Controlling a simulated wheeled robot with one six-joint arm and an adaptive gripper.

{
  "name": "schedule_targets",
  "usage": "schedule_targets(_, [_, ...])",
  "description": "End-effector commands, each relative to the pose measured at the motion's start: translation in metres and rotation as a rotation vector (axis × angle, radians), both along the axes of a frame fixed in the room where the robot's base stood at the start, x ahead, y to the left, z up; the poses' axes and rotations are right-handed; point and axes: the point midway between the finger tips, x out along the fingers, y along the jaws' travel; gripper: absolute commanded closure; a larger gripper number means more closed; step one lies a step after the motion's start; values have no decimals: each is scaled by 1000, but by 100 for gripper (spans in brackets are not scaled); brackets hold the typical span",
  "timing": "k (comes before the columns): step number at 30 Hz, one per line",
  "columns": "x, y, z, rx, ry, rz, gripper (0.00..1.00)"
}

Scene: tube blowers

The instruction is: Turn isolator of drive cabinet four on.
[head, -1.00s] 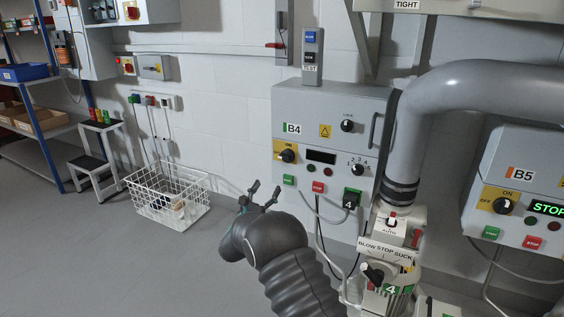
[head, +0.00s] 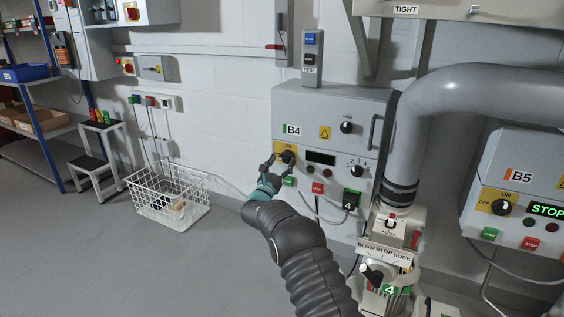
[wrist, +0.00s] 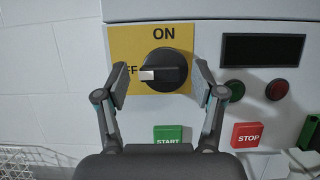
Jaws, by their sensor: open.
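The drive cabinet marked B4 (head: 290,103) is a grey box on the wall. Its isolator, a black rotary knob (wrist: 163,72) on a yellow plate (wrist: 127,45), has a white mark pointing left to OFF. The ON label is at the top of the plate. The same knob shows in the head view (head: 289,157), partly behind a finger. My gripper (wrist: 162,88) is open, with one finger on each side of the knob. Whether the fingertips touch it I cannot tell. The cabinet's display (wrist: 263,48) is dark.
Below the knob are a green START button (wrist: 168,134) and a red STOP button (wrist: 247,134). A grey pipe (head: 405,130) and a blower valve (head: 395,235) stand right of the cabinet. A wire basket (head: 168,195) is on the floor at left. Cabinet B5 (head: 520,190) is at right.

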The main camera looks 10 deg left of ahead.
Motion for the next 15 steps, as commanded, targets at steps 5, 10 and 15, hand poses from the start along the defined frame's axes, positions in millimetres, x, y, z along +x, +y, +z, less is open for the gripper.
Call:
schedule_targets(5, [3, -1, 2, 0, -1, 0, 31])
schedule_targets(10, [3, -1, 2, 0, 0, 0, 31])
schedule_targets(15, [3, -1, 2, 0, 0, 0, 69])
